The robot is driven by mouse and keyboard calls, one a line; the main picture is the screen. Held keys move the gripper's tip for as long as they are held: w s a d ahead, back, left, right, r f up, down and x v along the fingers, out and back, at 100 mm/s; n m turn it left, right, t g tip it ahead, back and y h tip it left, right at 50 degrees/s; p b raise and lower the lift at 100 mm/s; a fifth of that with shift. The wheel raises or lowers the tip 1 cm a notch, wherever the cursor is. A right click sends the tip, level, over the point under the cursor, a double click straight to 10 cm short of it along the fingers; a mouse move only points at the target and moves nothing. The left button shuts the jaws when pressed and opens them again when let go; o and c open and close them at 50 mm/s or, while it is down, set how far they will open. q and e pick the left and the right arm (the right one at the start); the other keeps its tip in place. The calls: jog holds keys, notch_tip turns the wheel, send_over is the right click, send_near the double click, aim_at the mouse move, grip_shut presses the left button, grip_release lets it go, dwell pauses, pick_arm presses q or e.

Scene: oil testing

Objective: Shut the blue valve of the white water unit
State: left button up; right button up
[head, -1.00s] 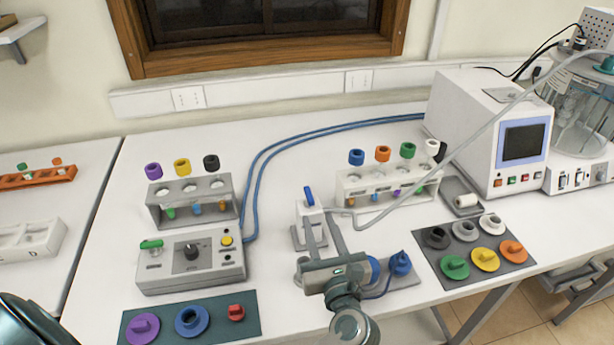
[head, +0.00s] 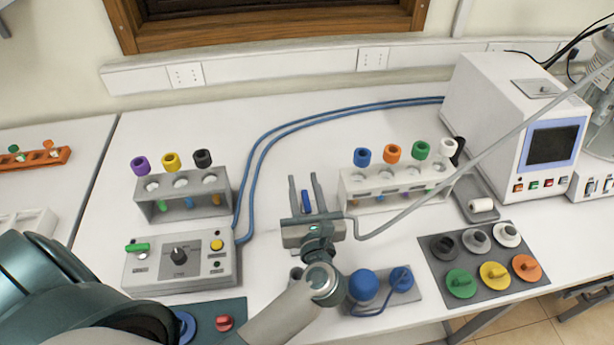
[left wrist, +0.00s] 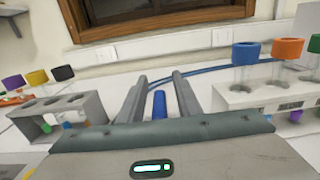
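The blue valve handle (head: 306,202) stands between the two fingers of my left gripper (head: 304,180) in the head view. In the left wrist view, the blue handle (left wrist: 159,104) shows between the fingers (left wrist: 161,82), with a gap on both sides. My left gripper is open, its fingers pointing toward the back wall. The gripper body hides most of the white water unit in the head view, and the wrist view does not show its body clearly. My right gripper is not in view.
A white tube rack (head: 391,188) stands close on the right, a grey rack (head: 184,198) on the left. A grey hose (head: 395,215) runs rightward near the gripper. Blue hoses (head: 262,150) curve behind. A control box (head: 178,266) stands at left, a blue round object (head: 363,286) at front right.

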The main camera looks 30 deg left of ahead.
pick_arm(q)
jog(key=shift+s+r, duration=0.1)
grip_shut()
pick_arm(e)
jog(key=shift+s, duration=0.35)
